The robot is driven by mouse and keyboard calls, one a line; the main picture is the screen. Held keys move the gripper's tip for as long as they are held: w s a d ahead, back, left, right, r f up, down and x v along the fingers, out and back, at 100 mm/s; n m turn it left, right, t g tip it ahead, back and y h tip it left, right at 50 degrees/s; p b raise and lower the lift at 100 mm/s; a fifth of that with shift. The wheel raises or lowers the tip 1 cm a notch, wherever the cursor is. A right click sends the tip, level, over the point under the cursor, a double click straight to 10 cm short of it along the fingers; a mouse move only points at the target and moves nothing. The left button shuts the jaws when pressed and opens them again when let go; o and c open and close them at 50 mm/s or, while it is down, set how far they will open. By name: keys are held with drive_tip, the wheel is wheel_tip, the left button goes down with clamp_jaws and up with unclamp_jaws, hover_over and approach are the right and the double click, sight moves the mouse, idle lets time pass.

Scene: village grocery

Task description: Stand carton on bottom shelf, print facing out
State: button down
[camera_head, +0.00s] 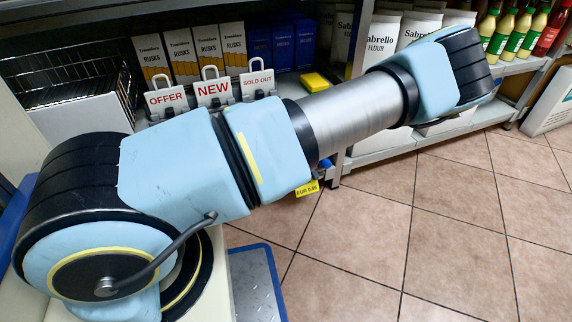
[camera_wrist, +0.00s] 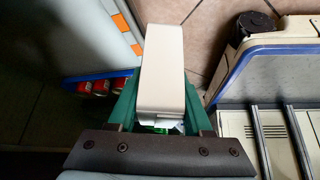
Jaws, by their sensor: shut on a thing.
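In the wrist view my gripper (camera_wrist: 160,108) has its green fingers shut on a plain cream carton (camera_wrist: 162,68), one finger on each side. The carton's near end lies between the fingers and its long blank face shows; no print is visible on that face. In the head view my arm crosses the picture to the upper right, and the gripper and carton are hidden. A low white shelf board (camera_head: 382,152) runs along the bottom of the shelving behind my arm, partly covered by it.
Flour bags (camera_head: 412,30) and bottles (camera_head: 502,33) stand farther right. Red cans (camera_wrist: 100,86) show left of the carton. Tiled floor (camera_head: 450,220) is clear.

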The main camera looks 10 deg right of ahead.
drive_tip(key=shift+f, duration=0.1)
drive_tip(key=shift+c, duration=1.2)
unclamp_jaws()
